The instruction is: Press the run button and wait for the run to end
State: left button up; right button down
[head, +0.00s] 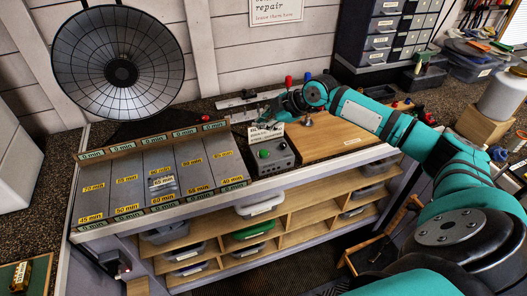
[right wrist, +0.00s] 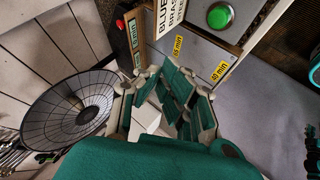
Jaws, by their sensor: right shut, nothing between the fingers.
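The round green button (head: 263,153) sits on top of a dark grey box (head: 272,163) on the bench, left of a wooden board. In the right wrist view the green button (right wrist: 220,15) is at the top right, clear of my fingers. My right gripper (head: 266,124) is shut and empty, above and behind the box near a small white sign (head: 257,135). In the right wrist view my right gripper (right wrist: 172,100) fills the middle. I see a gap between the fingers and the button. My left gripper is not in view.
A grey panel (head: 140,170) with yellow and green minute labels lies left of the box. A large dark dish (head: 90,60) stands behind it. The wooden board (head: 320,143) is at the right, partly under my right arm. Shelves with bins (head: 260,207) are below.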

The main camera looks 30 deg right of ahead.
jog(key=shift+f, duration=0.1)
jog(key=b, duration=0.6)
send_over(263, 153)
notch_tip(263, 153, down, 7)
jog(key=shift+a+f, duration=0.1)
jog(key=shift+f, duration=0.05)
jog(key=shift+f+b, duration=0.4)
jog(key=shift+f, duration=0.25)
jog(key=shift+f, duration=0.15)
dwell(0.5)
jog(key=shift+f, duration=0.3)
jog(key=shift+s+f+b, duration=0.1)
jog(key=shift+f+b, duration=0.35)
jog(key=shift+f, duration=0.1)
dwell(0.6)
dwell(0.3)
jog(key=shift+r+p, duration=0.8)
jog(key=shift+r, duration=0.2)
